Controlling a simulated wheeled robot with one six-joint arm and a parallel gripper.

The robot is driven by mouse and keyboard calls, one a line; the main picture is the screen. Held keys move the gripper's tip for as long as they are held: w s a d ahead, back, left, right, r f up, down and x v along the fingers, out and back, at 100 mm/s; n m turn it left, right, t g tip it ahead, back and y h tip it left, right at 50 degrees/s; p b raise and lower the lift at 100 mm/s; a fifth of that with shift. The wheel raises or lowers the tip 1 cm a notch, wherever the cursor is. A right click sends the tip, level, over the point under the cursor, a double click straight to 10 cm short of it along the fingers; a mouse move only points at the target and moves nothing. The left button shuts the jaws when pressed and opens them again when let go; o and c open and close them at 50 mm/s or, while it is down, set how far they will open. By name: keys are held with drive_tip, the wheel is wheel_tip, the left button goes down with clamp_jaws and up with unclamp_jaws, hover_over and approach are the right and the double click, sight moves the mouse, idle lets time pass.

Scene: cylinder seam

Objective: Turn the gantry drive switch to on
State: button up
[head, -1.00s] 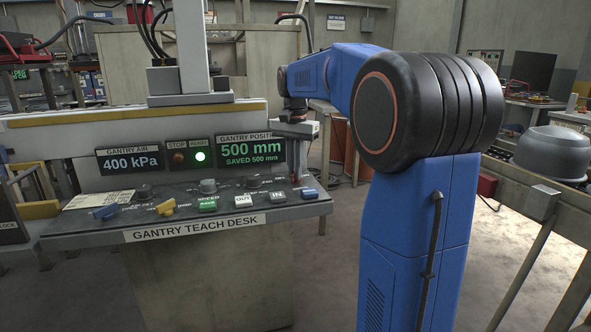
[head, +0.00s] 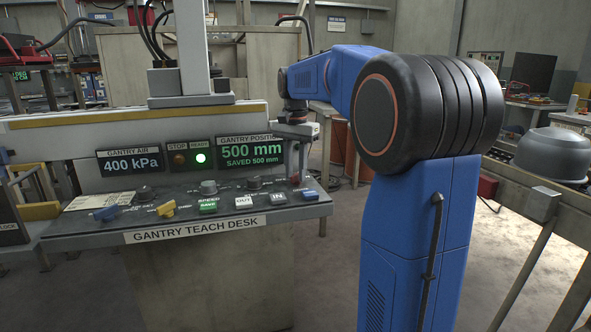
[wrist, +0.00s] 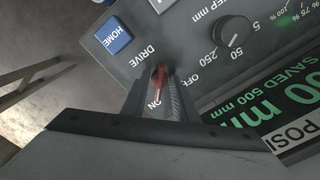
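The gantry drive switch is a small red handle (wrist: 158,82) on the dark panel, between the printed words DRIVE, OFF and ON in the wrist view. Its lower end lies close to the ON label, with OFF off to its right. I cannot tell whether it is fully at ON. My gripper (wrist: 158,97) has one dark finger on each side of the handle, and a gap with the ON label shows between them. In the head view my gripper (head: 300,160) points down at the right end of the gantry teach desk (head: 225,243), where the switch is small and partly hidden.
A blue HOME button (wrist: 113,35) and a black rotary knob (wrist: 230,32) sit close to the switch. The position display (head: 251,149) reads 500 mm and stands just behind. A grey pot-like object (head: 553,155) is on the right bench. Floor is open right of the desk.

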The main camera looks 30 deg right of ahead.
sight(295, 175)
drive_tip(key=shift+r, duration=0.1)
wheel_tip(295, 175, up, 17)
idle(0.6)
drive_tip(key=shift+a+r, duration=0.1)
idle(0.3)
drive_tip(key=s+a+f+n+t, duration=0.1)
drive_tip(key=s+a+f+n, duration=0.2)
drive_tip(key=s+a+f, duration=0.3)
drive_tip(key=s+a+f+n+t, duration=0.1)
drive_tip(key=s+a+f+n, duration=0.3)
drive_tip(key=s, duration=0.5)
drive_tip(key=s+a+f+n+t, duration=0.1)
drive_tip(key=s+a+f+n, duration=0.1)
drive_tip(key=s+f, duration=0.6)
drive_tip(key=s+a+f+n+t, duration=0.1)
drive_tip(key=s+a+f+n, duration=0.2)
drive_tip(key=s+f, duration=0.5)
wheel_tip(295, 175, down, 7)
drive_tip(key=shift+r+t, duration=0.1)
drive_tip(key=shift+t, duration=0.3)
